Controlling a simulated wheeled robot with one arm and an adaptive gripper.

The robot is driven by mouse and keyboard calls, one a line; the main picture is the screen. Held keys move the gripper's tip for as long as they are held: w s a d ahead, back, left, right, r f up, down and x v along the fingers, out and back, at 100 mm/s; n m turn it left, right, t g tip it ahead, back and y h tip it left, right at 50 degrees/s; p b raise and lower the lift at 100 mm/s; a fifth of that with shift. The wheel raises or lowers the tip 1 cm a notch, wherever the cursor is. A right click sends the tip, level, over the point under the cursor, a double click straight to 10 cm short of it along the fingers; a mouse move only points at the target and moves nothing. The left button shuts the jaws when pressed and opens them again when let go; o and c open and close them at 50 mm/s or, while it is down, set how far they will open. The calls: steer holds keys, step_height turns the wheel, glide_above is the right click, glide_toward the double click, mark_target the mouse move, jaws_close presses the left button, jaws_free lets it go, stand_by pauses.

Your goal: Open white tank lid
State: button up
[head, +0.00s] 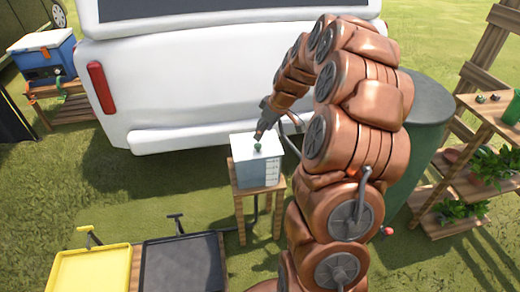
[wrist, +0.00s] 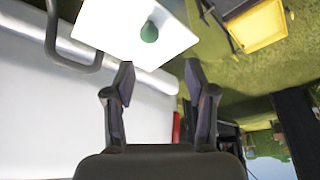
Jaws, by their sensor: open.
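The white tank (head: 257,173) is a pale box on a small wooden stand in the middle of the head view. Its white lid (head: 243,147) lies flat on top, with a small green knob (head: 257,147). In the wrist view the lid (wrist: 105,28) and green knob (wrist: 149,32) are just beyond my fingertips. My gripper (wrist: 159,70) is open and empty, its two dark fingers apart. The knob is not between them. In the head view my gripper (head: 262,130) is just above the knob; a gap there is hard to judge.
A white vehicle (head: 210,80) with a red light stands behind the tank. Yellow (head: 92,272) and black (head: 183,265) carts are front left. A dark green barrel (head: 428,115) and plant shelves (head: 470,205) are right. A blue cooler (head: 45,62) sits far left.

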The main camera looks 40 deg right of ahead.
mark_target(258, 145)
steer(key=shift+d+x, duration=0.25)
steer(key=shift+x, duration=1.2)
steer(key=shift+d+x, duration=0.3)
steer(key=shift+x, duration=1.1)
steer(key=shift+d+x, duration=0.25)
steer(key=shift+x, duration=1.2)
steer(key=shift+w+f, duration=0.1)
jaws_close()
